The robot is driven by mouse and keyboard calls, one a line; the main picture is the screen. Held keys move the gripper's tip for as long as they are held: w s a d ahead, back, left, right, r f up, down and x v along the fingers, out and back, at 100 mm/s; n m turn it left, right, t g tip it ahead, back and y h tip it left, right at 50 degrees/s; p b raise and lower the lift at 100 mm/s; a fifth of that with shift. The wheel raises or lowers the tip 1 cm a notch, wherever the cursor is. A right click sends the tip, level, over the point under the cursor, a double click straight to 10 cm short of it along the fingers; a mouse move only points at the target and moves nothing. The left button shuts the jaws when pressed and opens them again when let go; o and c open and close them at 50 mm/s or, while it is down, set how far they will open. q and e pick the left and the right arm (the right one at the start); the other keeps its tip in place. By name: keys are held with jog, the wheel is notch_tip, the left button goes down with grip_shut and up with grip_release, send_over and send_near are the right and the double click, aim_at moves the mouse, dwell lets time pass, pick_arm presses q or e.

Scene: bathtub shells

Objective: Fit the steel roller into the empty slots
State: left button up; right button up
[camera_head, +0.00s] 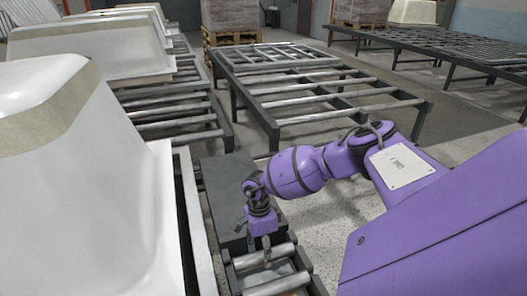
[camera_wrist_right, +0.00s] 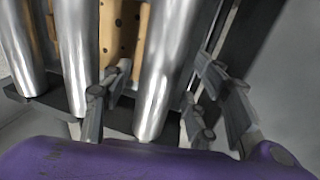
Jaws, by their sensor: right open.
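Steel rollers lie across this rack, one (camera_head: 264,257) at the fingertips and another (camera_head: 278,285) nearer me. In the right wrist view, my right gripper (camera_wrist_right: 160,105) has its fingers apart, one on each side of a shiny steel roller (camera_wrist_right: 168,60). I cannot tell whether they touch it. Two more rollers (camera_wrist_right: 74,55) lie left of it. A roller table (camera_head: 320,95) stands beyond, with wide gaps between some rollers; its slots are too small to make out. My left gripper is out of view.
White bathtub shells (camera_head: 75,180) line the left side on a roller conveyor (camera_head: 175,115), close to my right gripper. A dark flat box (camera_head: 225,185) lies just behind the gripper. Another roller table (camera_head: 450,50) stands far right. Floor (camera_head: 325,225) shows between.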

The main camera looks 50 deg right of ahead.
jog(key=v, duration=1.1)
